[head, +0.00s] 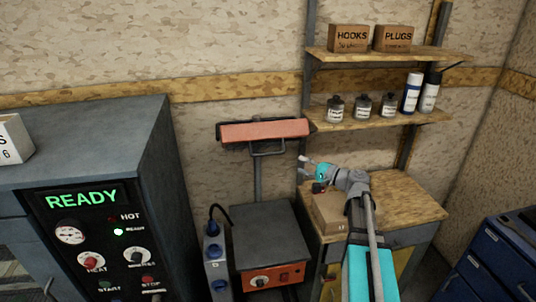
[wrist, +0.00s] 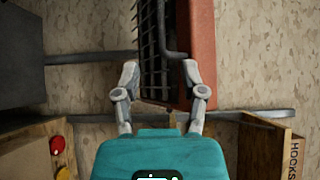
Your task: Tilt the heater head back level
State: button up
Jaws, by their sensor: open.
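The heater head (head: 264,131) is a long bar with an orange-red housing and dark edging, on a grey post (head: 258,180) above a grey heater base (head: 268,235). In the wrist view, the orange housing (wrist: 201,50) is on the right and its dark wire grille (wrist: 150,45) on the left. My gripper (head: 305,167) is to the right of the post and lower than the head.
A wooden table (head: 405,200) with a cardboard box (head: 330,215) stands under my arm. Shelves above hold a HOOKS box (head: 348,38), a PLUGS box (head: 393,39), jars and spray cans. A dark machine reading READY (head: 82,198) stands left. A blue drawer cabinet (head: 495,265) is right.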

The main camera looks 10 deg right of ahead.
aim_at(271, 154)
jog(key=shift+w+a, duration=0.1)
jog(key=x, duration=1.3)
jog(key=shift+w+a, duration=0.2)
grip_shut()
